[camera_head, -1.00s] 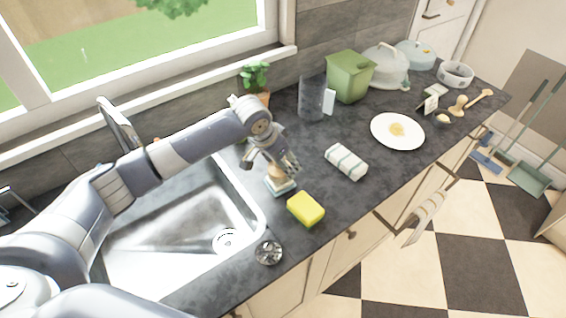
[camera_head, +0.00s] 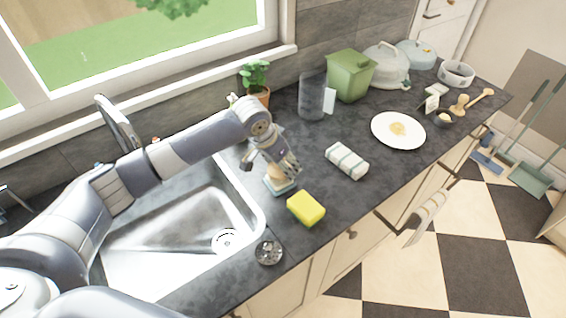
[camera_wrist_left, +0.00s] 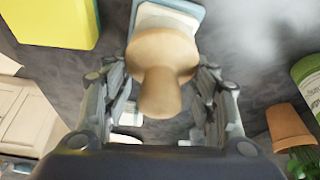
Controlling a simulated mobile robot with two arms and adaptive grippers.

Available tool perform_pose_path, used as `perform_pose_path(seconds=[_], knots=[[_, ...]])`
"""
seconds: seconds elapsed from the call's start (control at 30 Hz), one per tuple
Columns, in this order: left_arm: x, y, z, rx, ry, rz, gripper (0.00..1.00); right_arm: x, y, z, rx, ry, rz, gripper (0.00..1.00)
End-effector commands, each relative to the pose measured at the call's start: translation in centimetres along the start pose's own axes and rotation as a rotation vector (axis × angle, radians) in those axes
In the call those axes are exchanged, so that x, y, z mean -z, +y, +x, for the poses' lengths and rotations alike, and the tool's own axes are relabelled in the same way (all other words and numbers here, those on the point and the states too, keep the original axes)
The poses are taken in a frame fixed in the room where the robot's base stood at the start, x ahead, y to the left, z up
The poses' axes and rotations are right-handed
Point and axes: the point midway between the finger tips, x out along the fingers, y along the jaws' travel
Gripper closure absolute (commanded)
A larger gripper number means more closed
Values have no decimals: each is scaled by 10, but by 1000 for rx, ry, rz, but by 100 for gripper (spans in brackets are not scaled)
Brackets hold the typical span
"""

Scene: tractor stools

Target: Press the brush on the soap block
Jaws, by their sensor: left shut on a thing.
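My left gripper (camera_head: 277,166) is shut on the brush (camera_head: 274,173), whose tan wooden handle points up between the fingers. The brush (camera_wrist_left: 163,60) also shows in the left wrist view, between the two fingers (camera_wrist_left: 160,98). Under it, a white soap block (camera_wrist_left: 166,18) sits on a light blue dish (camera_head: 284,190) on the counter, right of the sink. The brush's bristles are hidden, and I cannot tell whether they touch the soap. My right gripper is not in view.
A yellow sponge (camera_head: 306,208) lies close by at the front right. The steel sink (camera_head: 165,245) is to the left, and a drain strainer (camera_head: 268,252) lies near the counter's front edge. A folded striped towel (camera_head: 347,161) and white plate (camera_head: 398,131) lie further right. A potted plant (camera_head: 256,84) stands behind.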

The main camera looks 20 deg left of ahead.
Motion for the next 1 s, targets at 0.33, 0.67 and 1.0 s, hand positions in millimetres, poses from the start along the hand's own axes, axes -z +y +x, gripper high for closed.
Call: perform_pose_path(seconds=[0.33,0.67,1.0], knots=[[-2,0,4,-1,0,0,66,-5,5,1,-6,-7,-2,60],[-3,0,8,-1,0,0,66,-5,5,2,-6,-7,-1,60],[-3,0,8,0,1,0,66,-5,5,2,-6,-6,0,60]])
